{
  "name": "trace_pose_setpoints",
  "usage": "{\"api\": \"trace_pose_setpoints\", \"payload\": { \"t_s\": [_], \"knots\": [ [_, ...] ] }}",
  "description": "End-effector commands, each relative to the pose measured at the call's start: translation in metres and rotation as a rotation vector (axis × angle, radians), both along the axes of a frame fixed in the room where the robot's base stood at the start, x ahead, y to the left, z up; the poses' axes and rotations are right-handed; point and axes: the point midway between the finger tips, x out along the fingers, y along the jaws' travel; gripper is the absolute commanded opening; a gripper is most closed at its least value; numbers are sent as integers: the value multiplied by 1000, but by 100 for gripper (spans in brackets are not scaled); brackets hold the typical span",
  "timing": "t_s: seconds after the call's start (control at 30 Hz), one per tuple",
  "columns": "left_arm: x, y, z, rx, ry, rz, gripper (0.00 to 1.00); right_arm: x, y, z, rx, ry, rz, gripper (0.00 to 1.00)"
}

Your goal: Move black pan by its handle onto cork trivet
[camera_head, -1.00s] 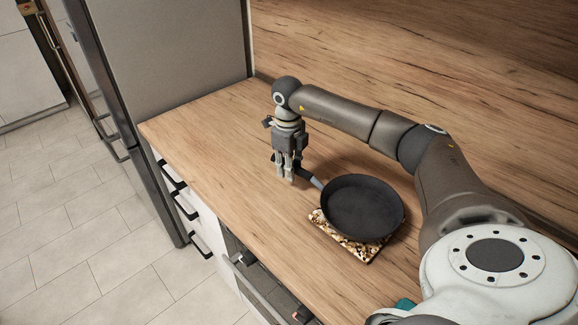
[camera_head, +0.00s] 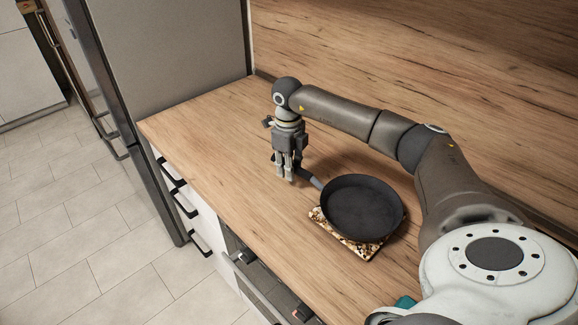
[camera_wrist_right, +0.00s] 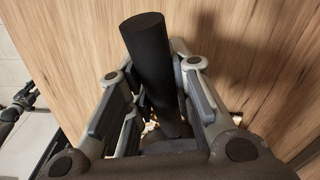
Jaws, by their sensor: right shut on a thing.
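The black pan (camera_head: 362,207) is over the cork trivet (camera_head: 362,247) in the head view, covering most of it. The trivet's speckled front edge and corner show below the pan. I cannot tell whether the pan's base touches the trivet. The pan's handle (camera_head: 312,180) points to the upper left, toward my right gripper (camera_head: 287,178). My right gripper points down and is shut on the handle near its end. In the right wrist view the black handle (camera_wrist_right: 153,65) runs between the two fingers.
The wooden counter (camera_head: 215,125) is clear to the left of the gripper. A tall grey fridge (camera_head: 165,50) stands at the counter's left end. The wooden splashback (camera_head: 430,60) rises behind my right arm. Drawers with black handles (camera_head: 184,205) line the counter's front.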

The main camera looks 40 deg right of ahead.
Motion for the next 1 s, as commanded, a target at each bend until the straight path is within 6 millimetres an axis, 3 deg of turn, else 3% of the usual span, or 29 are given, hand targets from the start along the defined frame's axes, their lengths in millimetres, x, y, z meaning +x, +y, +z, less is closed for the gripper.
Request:
{"api": "trace_pose_setpoints", "payload": {
  "t_s": [0.17,0.2,0.4,0.73,1.0],
  "knots": [
    [0,0,0,0,0,0,40,0,0,1,0,0,0,0],
    [0,0,0,0,0,0,40,0,0,1,0,0,0,23],
    [0,0,0,0,0,0,40,0,0,1,0,0,0,47],
    [0,0,0,0,0,0,40,2,1,-1,1,0,1,47],
    [0,0,-3,0,0,0,40,21,7,5,1,-2,0,47]
  ]
}}
